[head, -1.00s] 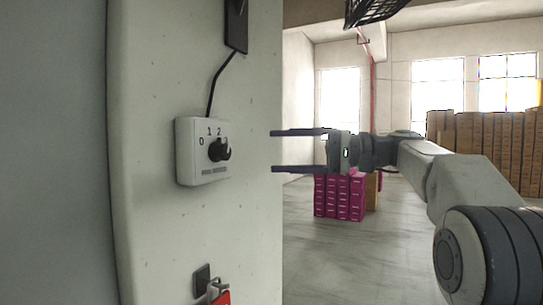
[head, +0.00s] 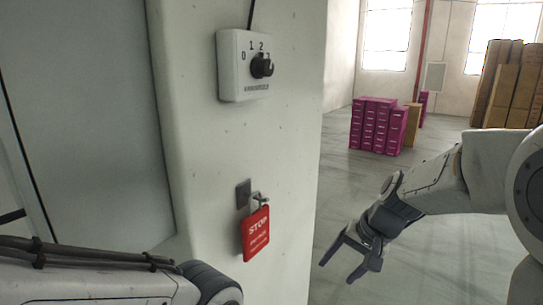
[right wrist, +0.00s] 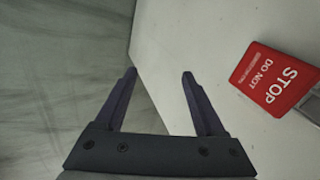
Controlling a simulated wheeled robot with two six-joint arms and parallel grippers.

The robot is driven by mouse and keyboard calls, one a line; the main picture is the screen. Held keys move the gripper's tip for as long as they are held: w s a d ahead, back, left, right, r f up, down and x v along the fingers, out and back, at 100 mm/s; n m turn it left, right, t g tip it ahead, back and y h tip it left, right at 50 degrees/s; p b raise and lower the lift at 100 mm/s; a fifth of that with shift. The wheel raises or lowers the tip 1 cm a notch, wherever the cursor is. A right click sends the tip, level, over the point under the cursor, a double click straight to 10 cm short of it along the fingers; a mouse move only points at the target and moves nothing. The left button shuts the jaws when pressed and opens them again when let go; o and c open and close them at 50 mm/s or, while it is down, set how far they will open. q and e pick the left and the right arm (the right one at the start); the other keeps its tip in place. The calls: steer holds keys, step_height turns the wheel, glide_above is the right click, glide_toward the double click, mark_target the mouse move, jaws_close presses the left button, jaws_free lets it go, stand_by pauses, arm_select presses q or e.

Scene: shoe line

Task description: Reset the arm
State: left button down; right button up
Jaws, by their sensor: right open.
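My right gripper (head: 341,268) is open and empty, pointing down and left, to the right of the machine's white panel in the head view. Its two dark fingers (right wrist: 160,75) stand apart in the right wrist view with nothing between them. My left arm shows at the lower left of the head view; its gripper is out of sight.
The white panel (head: 285,150) carries a rotary switch box (head: 243,72) with a black knob (head: 262,66). A red STOP tag (head: 256,233) hangs below it and also shows in the right wrist view (right wrist: 275,78). Magenta boxes (head: 377,126) and brown cartons (head: 510,85) stand farther back.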

steer(key=s+d+f+n+h, duration=0.3)
steer(key=s+f+n+h, duration=0.15)
steer(key=s+f, duration=0.5)
steer(key=s+a+r+n+g+y, duration=0.1)
steer(key=s+a+r+n, duration=0.2)
steer(key=s+a, duration=0.3)
steer(key=s+a+r+n+g, duration=0.2)
steer(key=s+a+r+n, duration=0.1)
steer(key=s+a+n, duration=0.2)
steer(key=s+a, duration=0.2)
steer(key=s, duration=0.1)
steer(key=shift+s+a+y, duration=0.15)
steer(key=shift+s+y, duration=0.1)
steer(key=shift+y, duration=0.1)
